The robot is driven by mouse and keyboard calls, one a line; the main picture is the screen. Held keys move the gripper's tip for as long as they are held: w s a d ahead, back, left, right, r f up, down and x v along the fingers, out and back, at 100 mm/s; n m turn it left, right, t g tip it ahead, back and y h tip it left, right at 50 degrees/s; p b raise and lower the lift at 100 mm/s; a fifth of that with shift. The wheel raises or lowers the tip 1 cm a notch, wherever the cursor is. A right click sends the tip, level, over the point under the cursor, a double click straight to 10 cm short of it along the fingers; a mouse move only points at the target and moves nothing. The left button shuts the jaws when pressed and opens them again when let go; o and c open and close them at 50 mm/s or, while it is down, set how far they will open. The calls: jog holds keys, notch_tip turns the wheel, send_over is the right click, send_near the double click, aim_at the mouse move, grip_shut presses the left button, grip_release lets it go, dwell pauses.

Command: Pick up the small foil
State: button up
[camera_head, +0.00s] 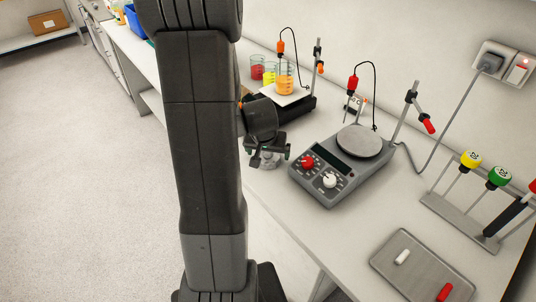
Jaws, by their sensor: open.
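My gripper (269,158) is open and points down over the bench, left of the grey hotplate stirrer. A small greyish, shiny thing (269,163) shows between and just below its fingers. It may be the small foil, but it is too small and too covered to tell. I cannot tell whether the fingers touch it. No other foil is clear in view.
The hotplate stirrer (340,171) stands right of my gripper. Behind are beakers of red, yellow and orange liquid (285,84) by a second stirrer (290,107). A metal tray (424,270) with white and red stir bars and a rack (458,222) are at right.

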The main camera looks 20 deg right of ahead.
jog(key=shift+c, duration=0.2)
jog(key=c, duration=0.9)
